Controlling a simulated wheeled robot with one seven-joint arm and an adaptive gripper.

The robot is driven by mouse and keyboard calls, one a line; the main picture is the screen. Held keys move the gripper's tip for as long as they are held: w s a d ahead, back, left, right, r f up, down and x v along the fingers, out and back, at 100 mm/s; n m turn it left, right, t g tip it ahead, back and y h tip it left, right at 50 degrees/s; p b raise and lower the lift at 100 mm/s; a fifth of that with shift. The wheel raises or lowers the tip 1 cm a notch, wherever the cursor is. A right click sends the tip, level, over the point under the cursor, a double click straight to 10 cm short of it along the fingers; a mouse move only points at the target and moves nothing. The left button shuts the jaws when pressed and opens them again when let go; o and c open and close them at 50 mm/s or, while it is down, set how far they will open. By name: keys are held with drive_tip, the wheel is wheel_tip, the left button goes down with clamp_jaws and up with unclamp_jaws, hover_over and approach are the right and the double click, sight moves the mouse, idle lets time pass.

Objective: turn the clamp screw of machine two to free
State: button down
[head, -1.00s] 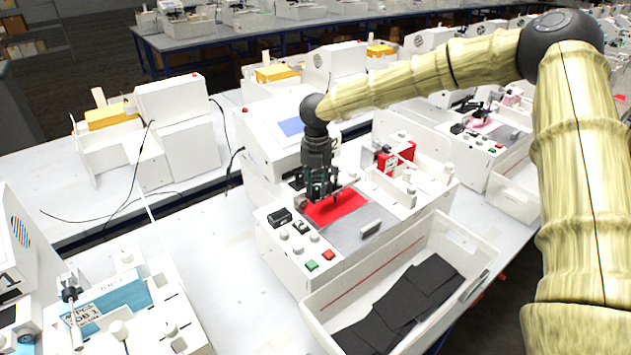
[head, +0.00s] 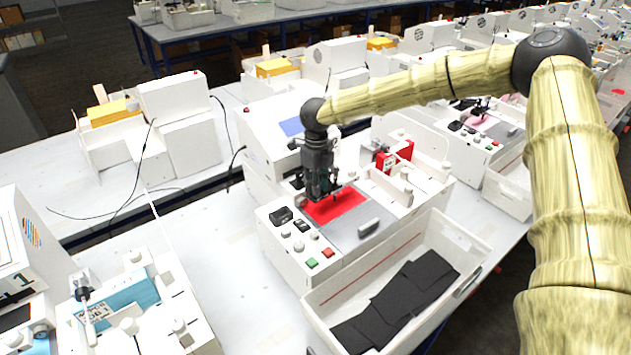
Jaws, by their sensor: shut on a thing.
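The machine in front of me (head: 337,258), which I take to be machine two, is a white box with knobs, a green and a red button and a grey bed. A red sheet (head: 347,204) lies on its bed. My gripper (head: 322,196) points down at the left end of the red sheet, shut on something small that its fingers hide. I cannot make out the clamp screw or which way it is turned. A small knob-like part (head: 300,200) shows just left of the fingers.
Another machine marked 1 with a blue sheet (head: 140,291) is at lower left. A red block (head: 395,155) sits behind the bed. White table is bare between the machines.

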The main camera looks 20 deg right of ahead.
drive_tip(key=n+p, duration=0.1)
drive_tip(key=n, duration=0.3)
drive_tip(key=shift+s+n, duration=0.1)
drive_tip(key=shift+n, duration=0.3)
drive_tip(key=shift+f, duration=0.1)
drive_tip(key=c, duration=1.2)
unclamp_jaws()
wheel_tip(320, 180, up, 12)
